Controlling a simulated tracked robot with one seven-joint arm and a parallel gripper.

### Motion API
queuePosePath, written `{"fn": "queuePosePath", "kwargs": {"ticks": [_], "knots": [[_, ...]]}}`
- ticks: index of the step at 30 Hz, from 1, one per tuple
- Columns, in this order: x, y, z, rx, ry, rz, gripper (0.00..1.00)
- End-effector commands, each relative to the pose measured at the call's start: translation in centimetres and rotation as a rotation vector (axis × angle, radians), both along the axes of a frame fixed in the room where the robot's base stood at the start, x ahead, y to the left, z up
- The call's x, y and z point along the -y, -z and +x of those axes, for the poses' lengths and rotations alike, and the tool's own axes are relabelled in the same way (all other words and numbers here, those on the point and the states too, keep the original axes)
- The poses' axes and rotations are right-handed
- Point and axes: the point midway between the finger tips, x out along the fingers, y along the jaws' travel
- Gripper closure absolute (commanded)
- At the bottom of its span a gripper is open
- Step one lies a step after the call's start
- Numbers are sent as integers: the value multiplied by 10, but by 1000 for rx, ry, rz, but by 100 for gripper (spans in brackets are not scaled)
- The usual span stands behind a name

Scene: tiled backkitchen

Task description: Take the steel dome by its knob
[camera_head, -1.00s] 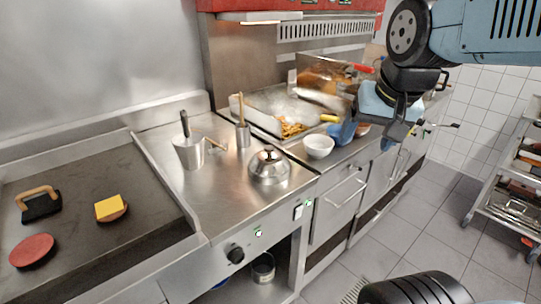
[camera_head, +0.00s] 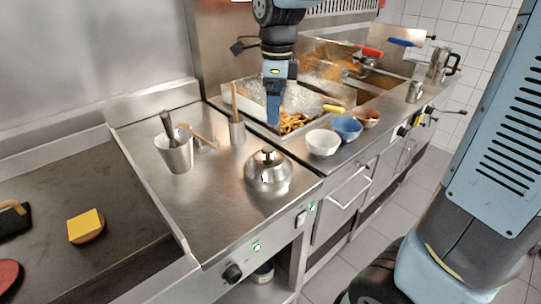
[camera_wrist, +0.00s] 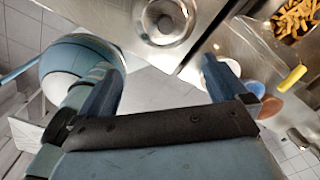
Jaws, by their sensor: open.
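The steel dome (camera_head: 267,174) stands on the steel counter, with its dark-topped knob (camera_head: 267,151) upright on top. My gripper (camera_head: 274,112) is above and behind the dome in the head view, apart from it, pointing down in front of the fries tray. In the wrist view the dome (camera_wrist: 165,20) lies at the top centre, beyond my fingertips, and its knob (camera_wrist: 165,24) faces the camera. My gripper (camera_wrist: 160,78) shows its two blue fingers spread wide with nothing between them.
A steel cup (camera_head: 176,155) with utensils and a smaller steel pot (camera_head: 237,131) stand left of the dome. White (camera_head: 322,142), blue (camera_head: 346,129) and brown (camera_head: 368,118) bowls stand right. A fries tray (camera_head: 262,119) lies behind.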

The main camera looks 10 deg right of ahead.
Motion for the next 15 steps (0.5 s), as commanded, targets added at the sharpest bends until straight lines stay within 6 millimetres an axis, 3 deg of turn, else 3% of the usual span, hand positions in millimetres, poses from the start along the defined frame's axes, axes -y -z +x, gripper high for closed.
{"fn": "queuePosePath", "kwargs": {"ticks": [8, 15], "knots": [[-10, 13, 11, -31, 156, -17, 0], [-6, 49, 12, -34, 169, -19, 0]]}}
